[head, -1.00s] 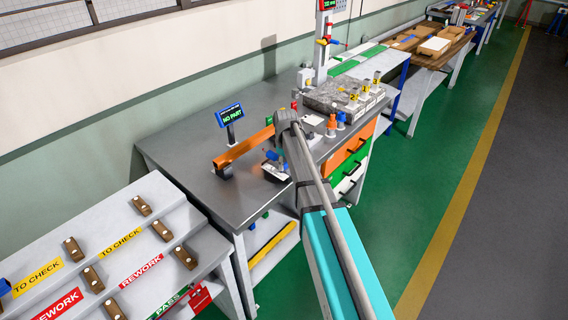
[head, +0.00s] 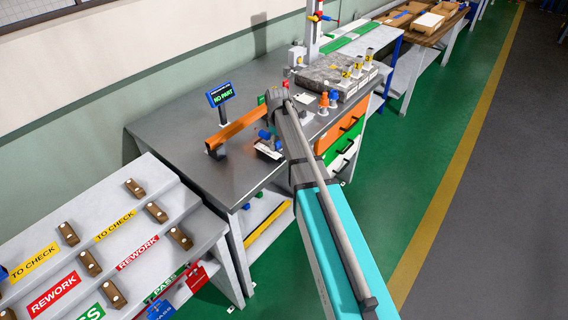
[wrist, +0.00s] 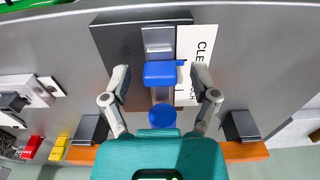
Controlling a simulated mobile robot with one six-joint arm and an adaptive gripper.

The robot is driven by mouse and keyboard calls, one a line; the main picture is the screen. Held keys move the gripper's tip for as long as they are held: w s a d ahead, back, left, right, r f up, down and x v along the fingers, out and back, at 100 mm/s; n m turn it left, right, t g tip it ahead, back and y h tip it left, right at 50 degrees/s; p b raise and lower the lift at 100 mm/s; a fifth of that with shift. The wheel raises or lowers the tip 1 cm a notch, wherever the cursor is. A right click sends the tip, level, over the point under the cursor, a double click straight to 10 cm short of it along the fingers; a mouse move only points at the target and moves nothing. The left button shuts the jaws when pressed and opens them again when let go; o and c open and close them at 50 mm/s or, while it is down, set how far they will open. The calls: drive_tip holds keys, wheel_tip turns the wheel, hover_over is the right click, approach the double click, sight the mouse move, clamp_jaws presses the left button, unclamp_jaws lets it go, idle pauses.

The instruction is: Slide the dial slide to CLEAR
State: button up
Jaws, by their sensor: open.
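In the wrist view, the blue dial slide (wrist: 160,73) sits on a light metal track on a dark plate (wrist: 118,45). A small blue pointer sticks out of it toward a white label strip (wrist: 196,55), which reads "CLE…" at its far end and has partly hidden lettering ending in "CH" nearer me. My gripper (wrist: 160,80) is open, with one finger on each side of the slide and a gap on both sides. A round blue part (wrist: 157,117) lies nearer my palm. In the head view my arm partly hides the dial stand (head: 266,150).
An orange bar (head: 238,129) stands beside the dial stand, and it also shows near my palm in the wrist view (wrist: 245,151). A display reading "NO PART" (head: 221,96) stands behind. A stepped rack (head: 60,240) is at left. The grey bench (head: 165,130) is bare at left.

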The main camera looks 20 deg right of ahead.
drive_tip(key=shift+w+a, duration=0.2)
drive_tip(key=shift+w, duration=0.1)
drive_tip(key=shift+r+p, duration=0.25)
drive_tip(key=shift+p, duration=0.05)
wheel_tip(320, 180, up, 14)
drive_tip(key=p, duration=1.4)
drive_tip(key=s+a+f+m+b, duration=0.1)
drive_tip(key=s+f+m+b, duration=0.2)
drive_tip(key=s, duration=1)
drive_tip(key=s+a+f+m+b, duration=0.1)
drive_tip(key=s+f+m+b, duration=0.3)
drive_tip(key=s, duration=0.9)
wheel_tip(320, 180, down, 2)
drive_tip(key=shift+a+f+b, duration=0.2)
drive_tip(key=shift+a+b, duration=0.15)
drive_tip(key=shift+b, duration=0.9)
